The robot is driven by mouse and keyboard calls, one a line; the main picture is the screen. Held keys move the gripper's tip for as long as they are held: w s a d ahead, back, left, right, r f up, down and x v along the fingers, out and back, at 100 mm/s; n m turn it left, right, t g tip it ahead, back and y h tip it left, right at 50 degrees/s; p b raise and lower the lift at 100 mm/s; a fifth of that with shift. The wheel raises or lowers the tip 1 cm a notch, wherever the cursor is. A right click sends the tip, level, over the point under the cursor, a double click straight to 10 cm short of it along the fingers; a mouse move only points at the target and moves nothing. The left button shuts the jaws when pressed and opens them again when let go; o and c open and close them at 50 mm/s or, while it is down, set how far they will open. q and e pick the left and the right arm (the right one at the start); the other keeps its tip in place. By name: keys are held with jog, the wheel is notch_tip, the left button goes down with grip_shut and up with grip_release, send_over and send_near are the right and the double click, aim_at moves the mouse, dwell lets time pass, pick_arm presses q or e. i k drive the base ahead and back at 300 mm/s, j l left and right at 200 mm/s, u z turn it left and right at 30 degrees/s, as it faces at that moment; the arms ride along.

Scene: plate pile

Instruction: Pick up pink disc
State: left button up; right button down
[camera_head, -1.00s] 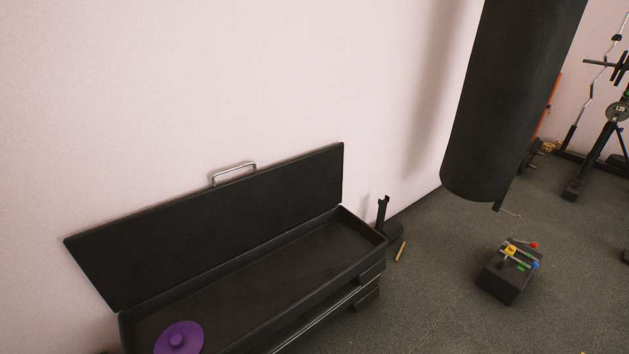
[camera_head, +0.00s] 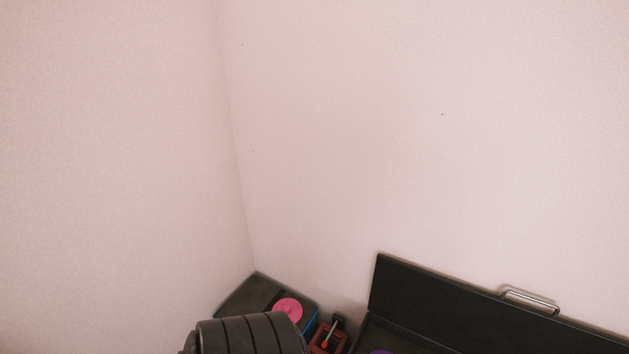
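The pink disc (camera_head: 288,308) is a round plate with a small raised middle. It lies on top of a dark box (camera_head: 245,296) in the room corner, low in the view. A dark ribbed cylinder (camera_head: 250,335) in front hides part of the box and sits close to the disc's lower edge. A sliver of a purple disc (camera_head: 381,352) shows at the bottom edge, by the open black case (camera_head: 450,302). Neither of my grippers is in view.
A small reddish-brown holder (camera_head: 327,338) with tools stands between the dark box and the black case. The case's lid is up against the wall (camera_head: 430,130). Pale walls meet behind the box. Little floor shows.

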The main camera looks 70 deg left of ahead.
aim_at(292, 308)
jog(key=u, duration=2.45)
jog(key=i+j+z, duration=0.25)
jog(key=j+z, duration=0.3)
jog(key=i+j, duration=0.05)
jog(key=j, duration=0.05)
